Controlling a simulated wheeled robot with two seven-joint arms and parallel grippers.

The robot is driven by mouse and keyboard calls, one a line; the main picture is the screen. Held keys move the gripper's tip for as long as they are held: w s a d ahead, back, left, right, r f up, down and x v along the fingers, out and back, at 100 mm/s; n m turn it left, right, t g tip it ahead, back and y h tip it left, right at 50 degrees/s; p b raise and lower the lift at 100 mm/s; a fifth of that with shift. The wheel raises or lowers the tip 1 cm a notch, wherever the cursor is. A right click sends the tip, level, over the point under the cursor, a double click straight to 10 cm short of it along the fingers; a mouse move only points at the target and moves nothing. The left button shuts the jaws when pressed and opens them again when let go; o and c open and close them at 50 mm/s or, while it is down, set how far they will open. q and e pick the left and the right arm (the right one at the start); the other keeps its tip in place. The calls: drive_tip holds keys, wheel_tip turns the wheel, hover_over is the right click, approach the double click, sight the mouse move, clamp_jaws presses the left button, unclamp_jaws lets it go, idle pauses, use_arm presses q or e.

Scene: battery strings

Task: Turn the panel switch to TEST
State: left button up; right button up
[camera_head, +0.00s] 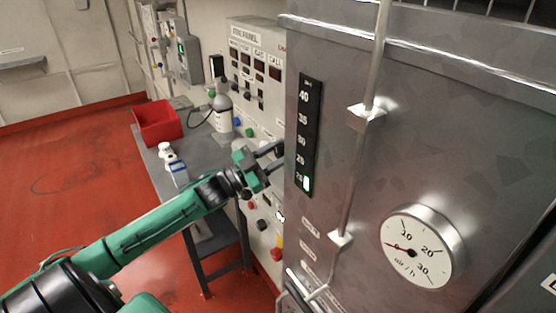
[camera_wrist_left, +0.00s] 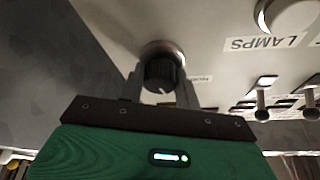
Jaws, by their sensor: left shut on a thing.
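The panel switch is a dark round knob (camera_wrist_left: 163,70) with a light pointer mark, set in a silver collar on the pale panel in the left wrist view. My left gripper (camera_wrist_left: 160,88) is shut on it, one finger on each side. A small label beside the knob is partly covered and too small to read. In the head view my left gripper (camera_head: 275,158) reaches the pale panel (camera_head: 240,40) beside the steel cabinet. The knob is hidden there behind the gripper and the cabinet's edge. My right gripper is not in view.
The steel cabinet (camera_head: 430,140) with a level scale (camera_head: 307,135), vertical pipe and dial gauge (camera_head: 422,246) stands close right of the gripper. A grey table (camera_head: 205,160) holds a red bin (camera_head: 157,124) and bottles. Toggle switches (camera_wrist_left: 263,92) sit right of the knob.

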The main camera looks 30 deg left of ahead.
use_arm(q)
drive_tip(key=m+g+h+b, duration=0.1)
drive_tip(key=m, duration=0.2)
drive_tip(key=m+g+h+b, duration=0.1)
drive_tip(key=m+g, duration=0.1)
drive_tip(key=m, duration=0.2)
drive_tip(key=shift+m, duration=0.3)
drive_tip(key=m+g+b, duration=0.1)
drive_tip(key=m, duration=0.2)
drive_tip(key=shift+m+g, duration=0.3)
drive_tip(key=shift+m, duration=0.1)
drive_tip(key=shift+m+g+b, duration=0.4)
drive_tip(key=shift+m+g, duration=0.1)
drive_tip(key=shift+m, duration=0.7)
drive_tip(key=o, duration=1)
drive_tip(key=shift+c, duration=0.2)
